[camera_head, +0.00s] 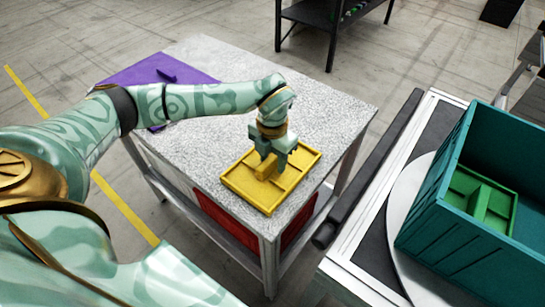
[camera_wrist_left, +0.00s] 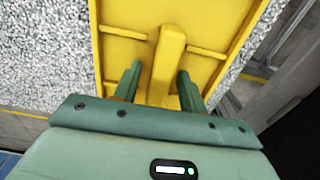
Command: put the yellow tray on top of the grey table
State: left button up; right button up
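The yellow tray (camera_head: 246,184) lies flat on the speckled top of the grey table (camera_head: 325,110), near its front right corner. The tray has a raised bar handle in its middle, also seen in the left wrist view (camera_wrist_left: 170,60). My left gripper (camera_head: 268,168) is over the tray at the handle. In the left wrist view its two fingers (camera_wrist_left: 158,88) stand apart, one on each side of the handle, with gaps to it. My right gripper is not in view.
A purple tray (camera_head: 160,72) lies at the table's back left. A teal crate (camera_head: 440,235) holding a green tray (camera_head: 480,203) stands on a round plate at right. Something red (camera_head: 215,214) sits under the tabletop. A dark table (camera_head: 330,22) stands behind.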

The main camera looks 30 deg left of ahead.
aim_at(273, 157)
pick_arm(q)
notch_tip(273, 157, up, 12)
jog(key=p, duration=0.3)
jog(key=shift+r, duration=0.15)
